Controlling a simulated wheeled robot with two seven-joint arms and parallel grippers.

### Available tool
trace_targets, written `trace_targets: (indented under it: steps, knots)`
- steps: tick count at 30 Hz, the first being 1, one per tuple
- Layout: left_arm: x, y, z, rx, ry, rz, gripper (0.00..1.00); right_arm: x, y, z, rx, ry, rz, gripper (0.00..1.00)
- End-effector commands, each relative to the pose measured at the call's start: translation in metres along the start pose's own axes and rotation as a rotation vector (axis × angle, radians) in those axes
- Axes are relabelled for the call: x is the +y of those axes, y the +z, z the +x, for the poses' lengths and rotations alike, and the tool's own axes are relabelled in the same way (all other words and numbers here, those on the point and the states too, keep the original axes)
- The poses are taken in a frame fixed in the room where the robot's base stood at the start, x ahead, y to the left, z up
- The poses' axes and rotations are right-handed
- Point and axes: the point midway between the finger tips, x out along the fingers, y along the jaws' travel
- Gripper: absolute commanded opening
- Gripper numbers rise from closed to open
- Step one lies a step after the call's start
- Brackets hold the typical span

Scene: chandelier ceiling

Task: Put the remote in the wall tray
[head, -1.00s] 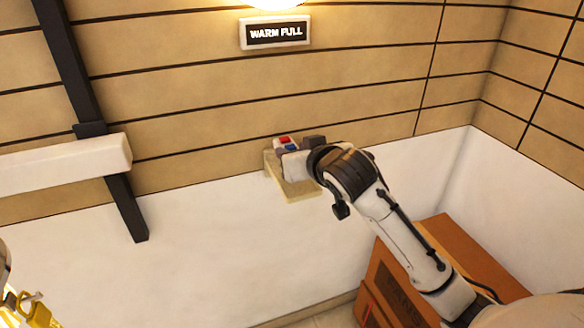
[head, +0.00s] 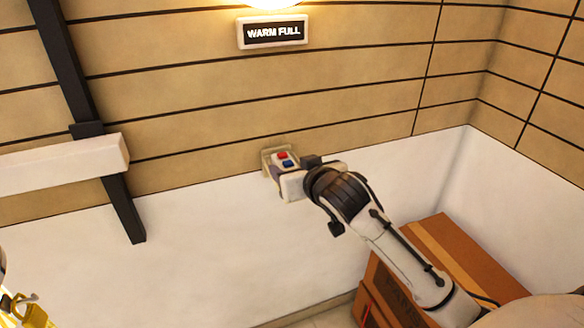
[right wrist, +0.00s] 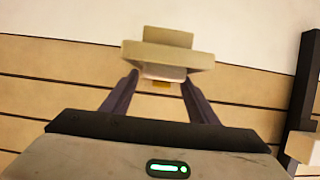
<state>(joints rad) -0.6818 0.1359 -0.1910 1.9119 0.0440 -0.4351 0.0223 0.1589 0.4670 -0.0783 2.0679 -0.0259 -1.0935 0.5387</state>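The wall tray (head: 267,157) is a small beige holder on the wall, where the wood panelling meets the white lower part. It also shows in the right wrist view (right wrist: 165,57), from below and upside down. My right gripper (head: 283,160) is at the tray and hides most of its front. Its dark fingers close on the remote (head: 288,163), which has a red and a blue button. The remote's pale end (right wrist: 160,73) shows between the fingertips in the right wrist view. I cannot tell whether it touches the tray.
A brown cardboard box (head: 440,265) stands on the floor below my right arm. A sign (head: 273,32) hangs above the tray. A white ledge (head: 65,163) and a dark post (head: 70,80) are at left.

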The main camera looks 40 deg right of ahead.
Motion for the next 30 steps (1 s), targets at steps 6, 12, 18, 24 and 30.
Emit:
trace_targets:
  steps: [6, 12, 18, 24, 30]
  knots:
    - [0.0, 0.004, -0.001, -0.009, 0.0, -0.001, 0.31, 0.0, -0.002, -0.009, 0.001, -0.001, 0.0, 0.54]
    - [0.0, 0.005, -0.001, -0.011, 0.0, -0.001, 0.31, -0.001, -0.002, -0.046, 0.002, -0.003, -0.001, 0.54]
    - [0.0, 0.005, -0.001, -0.011, 0.0, -0.001, 0.31, 0.0, -0.002, -0.088, 0.002, -0.002, 0.0, 0.54]
    - [0.0, 0.003, -0.004, -0.012, -0.001, -0.001, 0.31, 0.0, -0.002, -0.115, -0.001, -0.001, 0.0, 0.54]
    - [0.0, 0.002, -0.005, -0.012, 0.0, -0.001, 0.31, 0.0, -0.002, -0.121, 0.0, 0.0, 0.0, 0.54]
